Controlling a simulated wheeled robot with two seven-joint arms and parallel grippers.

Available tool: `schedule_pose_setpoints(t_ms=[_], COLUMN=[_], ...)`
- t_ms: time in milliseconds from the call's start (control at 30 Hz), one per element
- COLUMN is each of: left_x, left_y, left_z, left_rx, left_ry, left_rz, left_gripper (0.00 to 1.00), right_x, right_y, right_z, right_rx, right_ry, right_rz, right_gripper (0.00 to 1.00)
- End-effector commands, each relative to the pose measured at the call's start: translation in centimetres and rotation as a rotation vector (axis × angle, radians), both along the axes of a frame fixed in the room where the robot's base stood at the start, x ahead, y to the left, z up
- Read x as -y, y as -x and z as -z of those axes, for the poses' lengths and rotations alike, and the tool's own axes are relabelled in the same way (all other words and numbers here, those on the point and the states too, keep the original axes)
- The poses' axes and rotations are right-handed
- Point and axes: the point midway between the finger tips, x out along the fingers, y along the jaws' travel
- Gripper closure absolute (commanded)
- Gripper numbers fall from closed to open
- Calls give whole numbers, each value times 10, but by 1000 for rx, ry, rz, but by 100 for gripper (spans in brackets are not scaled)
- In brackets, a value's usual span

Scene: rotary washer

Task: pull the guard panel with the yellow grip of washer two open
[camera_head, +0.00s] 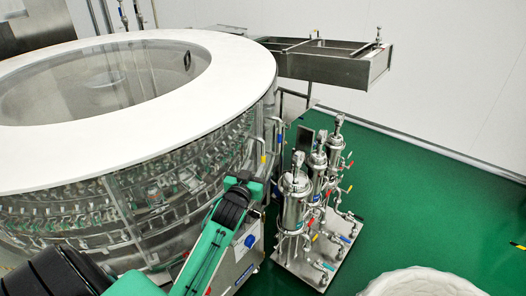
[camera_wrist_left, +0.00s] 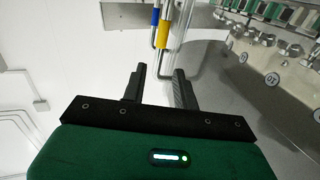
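The washer (camera_head: 130,190) is a large round machine with a white ring top and clear guard panels. A yellow grip (camera_head: 263,158) sits on an upright rod at its right side. In the left wrist view a yellow grip (camera_wrist_left: 164,35) shows on a bent metal rod, beside a blue grip (camera_wrist_left: 155,16). My left gripper (camera_wrist_left: 160,69) is open and empty; the yellow grip lies beyond its fingertips, roughly in line with the gap, apparently not touching. In the head view the left gripper is small and partly hidden by its own wrist. My right gripper is in neither view.
Several steel filter housings (camera_head: 296,205) on a metal base plate (camera_head: 318,262) stand right of the washer. A steel conveyor trough (camera_head: 330,65) juts out behind. A white rounded object (camera_head: 425,284) is at bottom right. The green floor (camera_head: 430,200) between is clear.

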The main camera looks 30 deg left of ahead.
Motion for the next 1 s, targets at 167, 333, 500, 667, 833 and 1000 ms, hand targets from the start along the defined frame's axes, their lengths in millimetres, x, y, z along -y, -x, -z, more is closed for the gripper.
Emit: schedule_pose_setpoints(t_ms=[167, 333, 500, 667, 833, 1000], left_x=[-9, -16, -20, -21, -21, -21], left_y=[-36, -62, -77, -82, -82, -82], left_z=[-3, -2, 0, 0, 1, 1], left_rx=[-1, 0, -2, -1, -1, -1], left_ry=[-2, -1, 1, -1, -1, -1], left_rz=[0, 0, 0, 1, 1, 1], left_gripper=[70, 70, 70, 70, 70, 90], right_x=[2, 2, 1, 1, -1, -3], right_y=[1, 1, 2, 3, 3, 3], right_z=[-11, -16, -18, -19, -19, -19], right_rx=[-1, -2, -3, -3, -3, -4], right_ry=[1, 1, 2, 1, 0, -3], right_rz=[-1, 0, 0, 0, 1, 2], right_gripper=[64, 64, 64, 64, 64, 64])
